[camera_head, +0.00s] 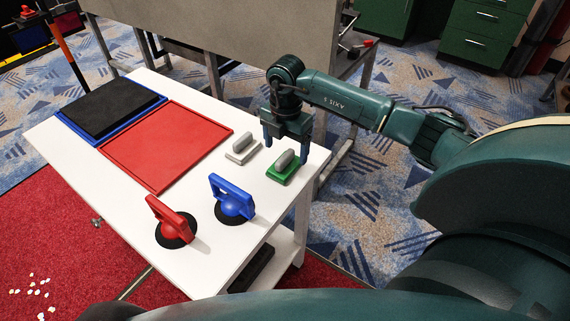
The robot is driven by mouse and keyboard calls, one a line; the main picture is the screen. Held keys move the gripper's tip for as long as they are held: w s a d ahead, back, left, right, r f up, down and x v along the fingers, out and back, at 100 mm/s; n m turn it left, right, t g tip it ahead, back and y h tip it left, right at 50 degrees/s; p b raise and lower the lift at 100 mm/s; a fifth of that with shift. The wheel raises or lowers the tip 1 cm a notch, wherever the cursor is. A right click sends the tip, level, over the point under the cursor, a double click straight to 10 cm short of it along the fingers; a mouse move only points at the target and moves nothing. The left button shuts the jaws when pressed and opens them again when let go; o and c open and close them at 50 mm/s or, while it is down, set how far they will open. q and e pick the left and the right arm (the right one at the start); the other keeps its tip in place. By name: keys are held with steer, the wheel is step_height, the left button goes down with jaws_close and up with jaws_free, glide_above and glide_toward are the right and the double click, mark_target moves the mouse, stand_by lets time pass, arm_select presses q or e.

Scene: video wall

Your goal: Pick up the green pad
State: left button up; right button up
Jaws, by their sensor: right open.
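The green pad (281,174) lies on the white table near its right edge. It has a grey handle on top. My right gripper (283,154) is open, with its fingers pointing down, above and just behind the pad's handle. The fingers look apart from the pad, though the exact height is hard to tell. My left gripper is not in view.
A grey-white pad (241,151) lies just left of the green one. A blue suction cup (233,201) and a red suction cup (171,226) stand at the front. A red tray (166,147) and a black panel in a blue tray (108,108) lie farther left.

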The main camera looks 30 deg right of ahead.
mark_target(285, 155)
step_height(285, 155, down, 5)
steer(key=shift+w+r, duration=0.1)
steer(key=c, duration=1.1)
step_height(285, 155, up, 10)
steer(key=shift+r, duration=0.1)
stand_by(0.3)
